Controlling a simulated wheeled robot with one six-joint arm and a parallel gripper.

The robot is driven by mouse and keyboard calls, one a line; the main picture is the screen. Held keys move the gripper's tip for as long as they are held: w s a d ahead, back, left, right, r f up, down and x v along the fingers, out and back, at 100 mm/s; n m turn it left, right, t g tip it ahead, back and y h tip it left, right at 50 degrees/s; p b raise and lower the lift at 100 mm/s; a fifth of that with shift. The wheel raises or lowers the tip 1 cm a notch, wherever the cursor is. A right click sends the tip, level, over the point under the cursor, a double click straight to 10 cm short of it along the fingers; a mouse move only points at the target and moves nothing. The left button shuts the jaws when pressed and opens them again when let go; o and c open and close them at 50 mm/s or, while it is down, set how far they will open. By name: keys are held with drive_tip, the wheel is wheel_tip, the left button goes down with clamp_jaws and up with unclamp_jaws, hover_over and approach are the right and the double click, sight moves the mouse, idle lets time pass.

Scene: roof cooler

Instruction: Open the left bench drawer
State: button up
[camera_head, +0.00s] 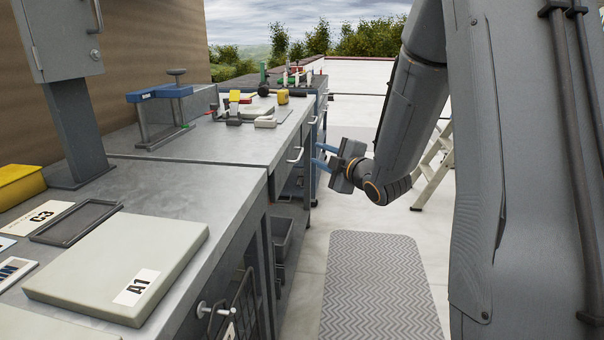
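A metal bench (240,148) runs along the left side. Its front shows a pale bar handle (296,155) and, farther back, a second handle (314,120). The drawer fronts are seen edge-on and look closed. I cannot tell for sure which handle belongs to the left bench drawer. My gripper (316,154) is in front of the bench, just right of the nearer handle in the picture. Its two blue fingers point left toward the bench front and are apart, with nothing seen between them. No contact with a handle is clear.
A nearer bench section bears a pale A1 slab (110,262) and has a knob (210,308) at its front. A blue clamp-like tool (160,93) stands on the benchtop. A grey mat (380,285) lies on open floor. A ladder (436,165) stands behind my arm.

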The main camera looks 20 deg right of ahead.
wheel_tip(320, 180, down, 6)
drive_tip(key=w+n+t+y+b, duration=0.2)
drive_tip(key=w+n+y+b, duration=0.15)
drive_tip(key=b, duration=0.45)
drive_tip(key=b+x, duration=0.1)
drive_tip(key=x, duration=0.6)
drive_tip(key=shift+h+b, duration=0.3)
drive_tip(key=shift+h, duration=0.05)
drive_tip(key=shift+n, duration=0.25)
clamp_jaws()
idle(0.5)
